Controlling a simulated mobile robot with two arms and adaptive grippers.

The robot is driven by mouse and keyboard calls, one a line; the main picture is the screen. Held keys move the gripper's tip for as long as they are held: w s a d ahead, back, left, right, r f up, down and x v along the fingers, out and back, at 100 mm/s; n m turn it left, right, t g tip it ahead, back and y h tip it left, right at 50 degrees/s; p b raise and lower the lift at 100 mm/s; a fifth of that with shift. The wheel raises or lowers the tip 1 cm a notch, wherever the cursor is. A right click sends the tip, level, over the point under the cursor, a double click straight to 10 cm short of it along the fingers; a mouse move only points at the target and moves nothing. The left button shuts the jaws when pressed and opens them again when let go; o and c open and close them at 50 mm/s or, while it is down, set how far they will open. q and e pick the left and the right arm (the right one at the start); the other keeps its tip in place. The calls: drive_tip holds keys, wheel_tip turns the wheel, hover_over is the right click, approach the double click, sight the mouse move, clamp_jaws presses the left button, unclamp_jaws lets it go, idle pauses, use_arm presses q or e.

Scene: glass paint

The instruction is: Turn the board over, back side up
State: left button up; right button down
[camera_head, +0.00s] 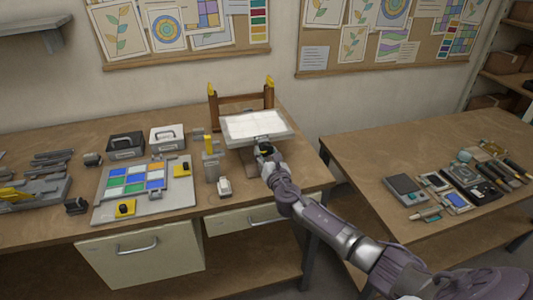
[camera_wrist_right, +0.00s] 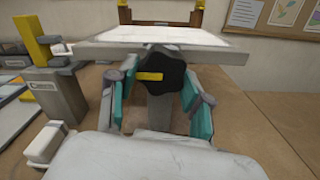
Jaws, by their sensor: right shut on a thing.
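The board (camera_head: 255,127) is a pale panel in a grey frame, held on a stand at the back right of the left workbench. Its pale face is up and looks close to level. It also shows edge-on in the right wrist view (camera_wrist_right: 165,42). A black knob (camera_wrist_right: 162,72) with a yellow mark sits below the board's near edge. My right gripper (camera_head: 264,153) is shut on this knob, with its teal-padded fingers (camera_wrist_right: 158,88) on either side of it. The board's underside is hidden. My left gripper is not in view.
A brown wooden rack (camera_head: 241,100) with yellow tips stands behind the board. A grey post with a yellow top (camera_head: 210,150) stands just left. Farther left lies a tray of coloured panes (camera_head: 183,205). A second table (camera_head: 370,160) with tools is at the right.

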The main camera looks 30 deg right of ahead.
drive_tip(key=shift+f, duration=0.1)
drive_tip(key=shift+c, duration=2.4)
unclamp_jaws()
drive_tip(key=shift+s, duration=0.2)
drive_tip(key=v, duration=1.1)
drive_tip(key=shift+s, duration=0.3)
